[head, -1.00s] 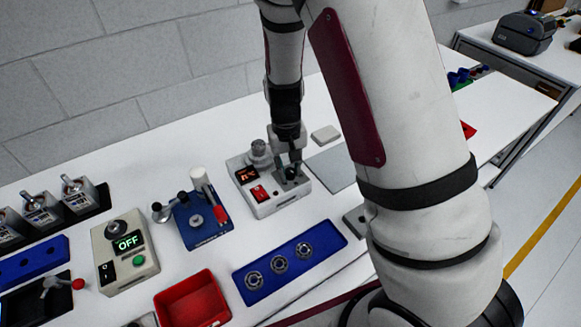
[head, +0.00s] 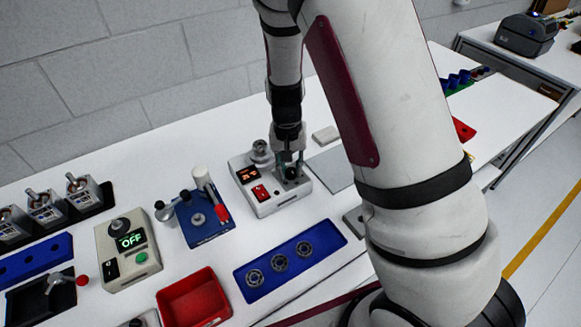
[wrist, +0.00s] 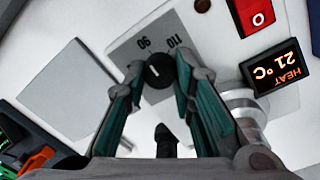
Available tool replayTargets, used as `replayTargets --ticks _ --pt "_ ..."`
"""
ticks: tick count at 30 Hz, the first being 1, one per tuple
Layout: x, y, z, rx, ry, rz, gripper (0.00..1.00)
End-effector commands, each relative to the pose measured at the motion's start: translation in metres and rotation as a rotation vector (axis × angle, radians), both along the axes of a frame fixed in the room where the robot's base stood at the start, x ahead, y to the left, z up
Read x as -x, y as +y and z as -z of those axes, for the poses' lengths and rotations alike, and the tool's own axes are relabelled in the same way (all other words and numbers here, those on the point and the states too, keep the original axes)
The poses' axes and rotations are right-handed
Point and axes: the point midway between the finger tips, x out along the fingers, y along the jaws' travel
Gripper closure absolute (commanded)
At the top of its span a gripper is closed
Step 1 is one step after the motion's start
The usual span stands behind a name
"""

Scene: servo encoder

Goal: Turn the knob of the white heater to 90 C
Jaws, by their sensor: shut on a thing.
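The white heater (head: 292,205) stands on the bench, with a lit display (head: 246,174) and a red switch (head: 260,192). In the wrist view the display (wrist: 272,70) reads HEAT 21 °C. The heater's black knob (wrist: 159,71) has a small white mark on its face. The printed numbers 90 and 110 show beside it, with 90 nearer the mark; the exact setting is hard to read. My gripper (wrist: 160,74) is shut on the knob, one teal-padded finger on each side. In the head view my gripper (head: 289,168) hides the knob.
A metal cylinder (head: 260,152) stands at the heater's back left. A blue stand (head: 207,230) is to its left, and a blue tray with rings (head: 300,265) lies in front. A grey plate (head: 332,166) and a pale block (head: 325,135) are to the right.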

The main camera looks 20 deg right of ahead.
Motion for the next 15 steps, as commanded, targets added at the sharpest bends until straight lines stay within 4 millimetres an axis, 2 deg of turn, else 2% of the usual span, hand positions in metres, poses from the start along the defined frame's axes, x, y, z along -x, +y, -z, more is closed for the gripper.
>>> replayTargets --ticks 1,2,4,15 --pt "-0.0014 0.0007 -0.0009 -0.001 -0.003 -0.001 1.0" --pt "-0.0014 0.0007 -0.0009 -0.001 -0.003 -0.001 0.72" --pt "-0.0013 0.0007 -0.0009 -0.001 -0.003 -0.001 0.56" --pt "-0.0009 0.0004 -0.0037 -0.001 -0.003 -0.001 0.56"
